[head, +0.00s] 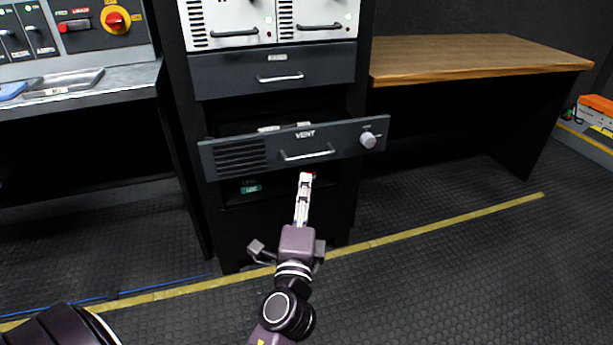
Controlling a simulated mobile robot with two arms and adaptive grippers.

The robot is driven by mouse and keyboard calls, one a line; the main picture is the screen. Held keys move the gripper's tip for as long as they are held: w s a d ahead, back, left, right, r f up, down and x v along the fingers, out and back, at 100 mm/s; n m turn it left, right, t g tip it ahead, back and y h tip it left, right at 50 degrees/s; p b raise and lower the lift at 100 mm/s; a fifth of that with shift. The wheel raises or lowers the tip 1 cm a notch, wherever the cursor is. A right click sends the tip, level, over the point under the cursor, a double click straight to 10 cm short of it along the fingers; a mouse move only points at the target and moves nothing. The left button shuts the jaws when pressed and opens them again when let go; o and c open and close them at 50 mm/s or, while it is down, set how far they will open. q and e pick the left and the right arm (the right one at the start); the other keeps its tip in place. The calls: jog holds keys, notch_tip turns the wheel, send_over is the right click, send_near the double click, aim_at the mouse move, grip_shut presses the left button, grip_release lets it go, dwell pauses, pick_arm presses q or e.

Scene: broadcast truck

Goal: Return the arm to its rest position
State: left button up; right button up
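The VENT drawer sticks out from the black rack, with a knob (368,140) on its right. A closed drawer (275,72) is above it. A wooden desk (470,60) stands right, a grey console (125,76) left. Dark floor (440,285) with a yellow line is clear at right.

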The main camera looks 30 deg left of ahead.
pick_arm(q)
jog(key=shift+s+d, duration=0.2)
jog(key=shift+s, duration=0.25)
